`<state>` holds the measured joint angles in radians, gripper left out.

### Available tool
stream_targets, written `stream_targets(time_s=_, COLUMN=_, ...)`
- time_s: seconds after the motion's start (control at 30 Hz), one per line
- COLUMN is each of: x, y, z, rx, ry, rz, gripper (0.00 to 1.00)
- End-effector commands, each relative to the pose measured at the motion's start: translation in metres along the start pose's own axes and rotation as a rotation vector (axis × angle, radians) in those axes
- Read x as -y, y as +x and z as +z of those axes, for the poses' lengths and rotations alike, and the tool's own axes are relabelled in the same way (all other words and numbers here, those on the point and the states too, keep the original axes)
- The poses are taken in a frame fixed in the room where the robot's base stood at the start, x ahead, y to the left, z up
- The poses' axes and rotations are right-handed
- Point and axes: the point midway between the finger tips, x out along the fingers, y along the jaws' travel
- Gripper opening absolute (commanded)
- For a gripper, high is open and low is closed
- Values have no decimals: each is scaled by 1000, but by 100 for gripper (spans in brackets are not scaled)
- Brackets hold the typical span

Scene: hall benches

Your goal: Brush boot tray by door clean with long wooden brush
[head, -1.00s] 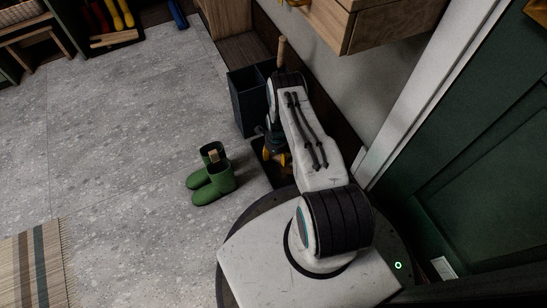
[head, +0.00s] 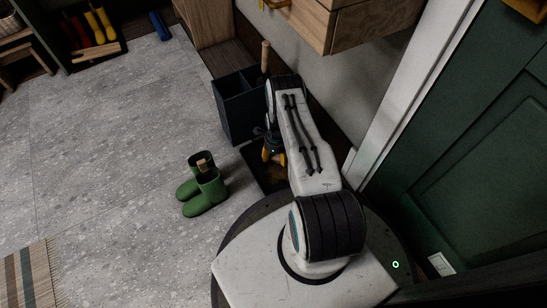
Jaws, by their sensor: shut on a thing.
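The dark boot tray (head: 249,158) lies on the floor between the green boots and the wall, with brownish dirt (head: 277,178) on it. My gripper (head: 272,156), with yellow fingers, points down over the tray and is shut. Its grip on the long wooden brush is mostly hidden by my arm, and I cannot make out the bristles. A pale wooden handle (head: 265,58) rises beyond my arm beside the bin; its lower end is hidden, so I cannot tell whether it is the brush's.
Green boots (head: 204,192) stand left of the tray. A dark divided bin (head: 238,108) stands just behind it. A wooden cabinet (head: 350,28) overhangs at the wall, and a green door (head: 470,150) is at right. The floor at left is mostly clear.

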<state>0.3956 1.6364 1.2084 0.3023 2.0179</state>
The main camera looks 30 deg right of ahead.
Motion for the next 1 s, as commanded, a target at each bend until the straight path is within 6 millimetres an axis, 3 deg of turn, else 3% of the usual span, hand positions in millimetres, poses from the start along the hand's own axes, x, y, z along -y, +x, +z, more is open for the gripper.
stream_targets(time_s=1.0, x=42, y=6, z=-42, rx=1, ry=1, rz=-1, gripper=29)
